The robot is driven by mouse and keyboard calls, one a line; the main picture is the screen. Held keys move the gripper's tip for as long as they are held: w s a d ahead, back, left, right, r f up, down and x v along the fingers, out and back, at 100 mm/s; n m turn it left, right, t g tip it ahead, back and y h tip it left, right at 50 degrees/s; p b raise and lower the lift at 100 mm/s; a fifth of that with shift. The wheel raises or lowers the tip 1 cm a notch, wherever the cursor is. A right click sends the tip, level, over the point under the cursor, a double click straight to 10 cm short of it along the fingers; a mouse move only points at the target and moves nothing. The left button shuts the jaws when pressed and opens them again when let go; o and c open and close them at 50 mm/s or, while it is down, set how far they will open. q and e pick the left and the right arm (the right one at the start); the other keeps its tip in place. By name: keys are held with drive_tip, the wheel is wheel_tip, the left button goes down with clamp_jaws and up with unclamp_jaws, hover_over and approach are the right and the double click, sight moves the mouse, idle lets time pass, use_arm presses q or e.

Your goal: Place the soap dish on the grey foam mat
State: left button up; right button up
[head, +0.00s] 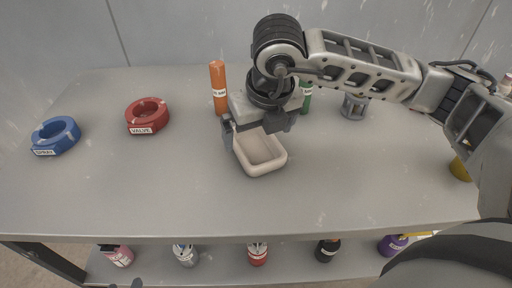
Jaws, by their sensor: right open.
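The soap dish, a cream, rounded rectangular tray (262,168), sits on the grey table in the middle of the head view. My right gripper (259,132) is open and pointing down over the dish's far end, which it partly hides. One finger is by the dish's left side and the other is by its far right corner. I cannot tell whether they touch it. I cannot make out a grey foam mat apart from the grey tabletop.
A blue ring (56,136) and a red ring labelled VALVE (147,116) lie at left. An orange cylinder (218,88), a green one (305,97) and a grey holder (354,107) stand behind. A lower shelf (220,254) holds several bottles. The table's front left is clear.

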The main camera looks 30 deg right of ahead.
sight(255, 148)
drive_tip(key=x, duration=0.4)
drive_tip(key=shift+w+d+f, duration=0.1)
drive_tip(key=shift+w+f, duration=0.05)
drive_tip(key=shift+f, duration=0.05)
drive_tip(key=c, duration=1.1)
drive_tip(key=shift+c, duration=0.3)
drive_tip(key=shift+r, duration=0.2)
